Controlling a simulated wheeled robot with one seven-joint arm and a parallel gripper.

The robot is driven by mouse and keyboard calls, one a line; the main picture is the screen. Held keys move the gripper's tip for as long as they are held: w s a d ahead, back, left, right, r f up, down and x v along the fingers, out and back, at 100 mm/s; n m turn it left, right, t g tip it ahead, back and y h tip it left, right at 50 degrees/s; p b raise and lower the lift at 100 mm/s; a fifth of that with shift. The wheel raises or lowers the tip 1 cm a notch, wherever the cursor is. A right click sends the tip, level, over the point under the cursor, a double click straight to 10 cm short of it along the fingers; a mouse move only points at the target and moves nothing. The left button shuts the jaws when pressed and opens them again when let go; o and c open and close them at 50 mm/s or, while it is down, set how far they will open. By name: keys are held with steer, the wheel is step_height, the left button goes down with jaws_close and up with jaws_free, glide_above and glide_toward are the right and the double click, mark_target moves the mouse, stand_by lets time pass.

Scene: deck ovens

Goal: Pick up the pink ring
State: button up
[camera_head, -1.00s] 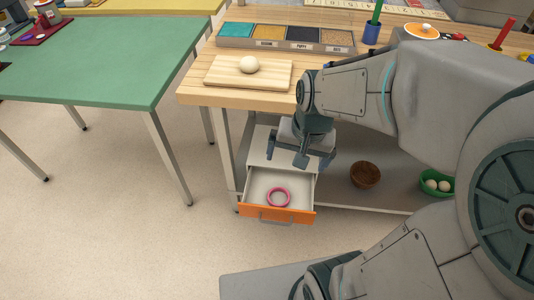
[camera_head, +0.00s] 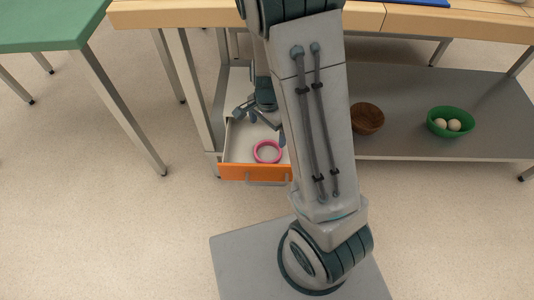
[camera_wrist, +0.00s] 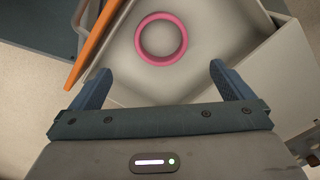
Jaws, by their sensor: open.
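The pink ring (camera_head: 267,148) lies flat on the floor of the open drawer (camera_head: 239,152), which has an orange front. In the wrist view the ring (camera_wrist: 140,38) is whole and unobstructed, ahead of the fingertips and roughly centred between them. My gripper (camera_head: 262,122) is over the back part of the drawer, with my arm covering part of the drawer's right side in the head view. In the wrist view my gripper (camera_wrist: 158,80) has its two blue fingers wide apart, with nothing between them. The fingers do not touch the ring.
The orange drawer front (camera_head: 240,172) with its handle faces me. A lower shelf (camera_head: 400,90) holds a brown bowl (camera_head: 367,119) and a green bowl (camera_head: 438,125) with two pale balls. The wooden tabletop (camera_head: 160,14) is above the drawer. A green table (camera_head: 50,25) stands left.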

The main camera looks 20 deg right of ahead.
steer(key=b, duration=0.3)
glide_above(268, 155)
steer(key=f, duration=0.7)
steer(key=shift+s+a+f, duration=0.1)
steer(key=shift+s+a, duration=0.05)
steer(key=shift+s, duration=0.05)
steer(key=f+b, duration=0.3)
steer(key=f, duration=0.2)
steer(key=shift+w, duration=0.2)
steer(key=shift+c, duration=0.3)
steer(key=c, duration=0.8)
